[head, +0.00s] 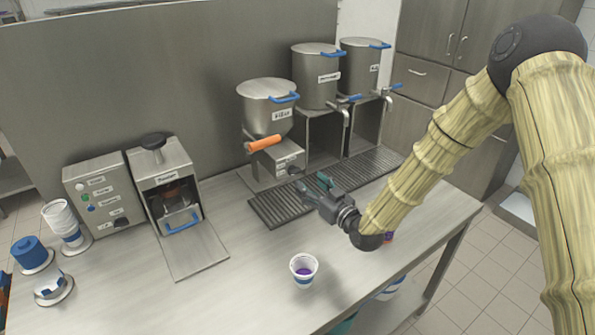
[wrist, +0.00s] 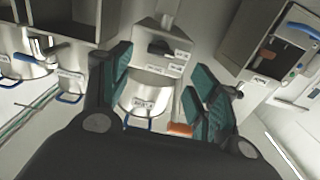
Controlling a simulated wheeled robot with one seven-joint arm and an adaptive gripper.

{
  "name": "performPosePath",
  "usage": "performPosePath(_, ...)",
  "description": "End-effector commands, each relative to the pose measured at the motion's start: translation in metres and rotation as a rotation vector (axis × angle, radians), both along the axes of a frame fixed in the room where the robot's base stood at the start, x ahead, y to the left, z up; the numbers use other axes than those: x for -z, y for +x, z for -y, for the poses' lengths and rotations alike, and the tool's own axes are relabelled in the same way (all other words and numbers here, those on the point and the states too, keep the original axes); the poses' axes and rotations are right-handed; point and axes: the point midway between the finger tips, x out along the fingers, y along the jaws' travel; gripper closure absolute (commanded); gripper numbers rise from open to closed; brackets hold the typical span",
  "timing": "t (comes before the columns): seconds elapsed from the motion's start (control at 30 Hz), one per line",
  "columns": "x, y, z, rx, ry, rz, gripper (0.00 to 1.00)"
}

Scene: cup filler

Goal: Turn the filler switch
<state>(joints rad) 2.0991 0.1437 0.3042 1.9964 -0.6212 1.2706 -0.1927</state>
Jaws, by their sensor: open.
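The filler (head: 267,105) is a steel hopper with a blue-handled lid and an orange lever (head: 265,143), above a metal base box. A dark switch (head: 293,170) sits on the box's front, close to my gripper. In the wrist view the filler hopper (wrist: 143,97) appears upside down between my fingers, with the black switch (wrist: 160,47) beyond the fingertips. My gripper (head: 320,184) is open and empty in front of the filler base, over the drip grate. It also shows in the wrist view (wrist: 158,72), its green-padded fingers apart. I see no contact with the switch.
A slotted drip grate (head: 275,207) lies below the fillers. Two more steel pots (head: 316,75) with taps stand behind. A cup with purple contents (head: 303,270) stands at the counter front. The sealing machine (head: 165,185), control box (head: 100,195) and stacked cups (head: 60,218) are left.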

Motion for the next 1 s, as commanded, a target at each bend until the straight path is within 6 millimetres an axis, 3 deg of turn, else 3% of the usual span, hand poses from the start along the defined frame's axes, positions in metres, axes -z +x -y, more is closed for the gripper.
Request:
performPosePath(0.43,-0.002,0.051,-0.04,0.0,0.0,0.0,0.39)
performPosePath(0.9,0.0,0.06,-0.047,0.001,0.0,-0.001,0.39)
performPosePath(0.93,0.0,0.06,-0.047,0.001,0.0,-0.001,0.41)
performPosePath(1.0,0.0,0.06,-0.047,0.001,0.0,-0.001,0.54)
